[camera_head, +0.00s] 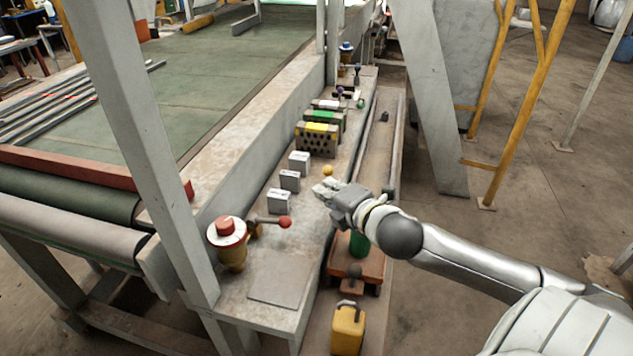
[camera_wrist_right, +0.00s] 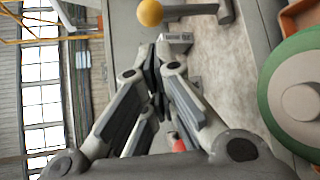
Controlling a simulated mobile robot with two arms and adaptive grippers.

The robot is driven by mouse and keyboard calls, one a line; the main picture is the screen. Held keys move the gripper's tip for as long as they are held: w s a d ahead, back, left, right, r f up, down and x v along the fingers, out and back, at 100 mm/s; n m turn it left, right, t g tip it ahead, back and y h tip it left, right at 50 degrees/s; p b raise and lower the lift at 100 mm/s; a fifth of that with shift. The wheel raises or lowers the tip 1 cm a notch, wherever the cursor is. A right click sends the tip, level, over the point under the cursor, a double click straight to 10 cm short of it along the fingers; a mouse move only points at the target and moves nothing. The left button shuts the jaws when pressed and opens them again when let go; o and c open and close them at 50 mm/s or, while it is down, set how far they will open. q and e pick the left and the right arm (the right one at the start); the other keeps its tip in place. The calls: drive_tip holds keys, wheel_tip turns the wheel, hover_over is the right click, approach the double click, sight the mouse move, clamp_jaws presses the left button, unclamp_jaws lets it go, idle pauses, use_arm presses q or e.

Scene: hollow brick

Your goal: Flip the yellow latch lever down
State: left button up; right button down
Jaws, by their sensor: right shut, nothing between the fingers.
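The yellow latch lever shows its round yellow knob (camera_head: 327,170) on the grey ledge in the head view. It is just beyond my right gripper (camera_head: 324,188); the lever's base is hard to make out there. In the right wrist view the yellow knob (camera_wrist_right: 150,12) is at the top edge, with a grey bar leading right from it. My right gripper (camera_wrist_right: 157,60) is shut and empty, its fingertips just short of the knob with a visible gap in the picture. My left gripper is not in view.
A red-knobbed lever (camera_head: 284,222) and a red-topped yellow button post (camera_head: 229,240) stand nearer on the ledge. Several small grey boxes (camera_head: 290,180) stand left of my gripper. A green cylinder (camera_head: 359,243) sits on an orange cart (camera_head: 366,268) below my wrist.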

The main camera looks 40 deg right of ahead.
drive_tip(key=shift+x, duration=2.5)
drive_tip(key=s+p, duration=0.1)
drive_tip(key=p, duration=0.1)
drive_tip(key=shift+d+r+p, duration=0.3)
drive_tip(key=shift+d+r, duration=0.05)
drive_tip(key=shift+r, duration=0.05)
drive_tip(key=shift+s+d+p, duration=0.1)
drive_tip(key=shift+d+p, duration=0.05)
drive_tip(key=shift+p, duration=0.2)
drive_tip(key=shift+s+d+f, duration=0.1)
drive_tip(key=shift+s+d, duration=0.15)
drive_tip(key=shift+s, duration=0.05)
drive_tip(key=shift+w+a, duration=0.1)
drive_tip(key=shift+w, duration=0.05)
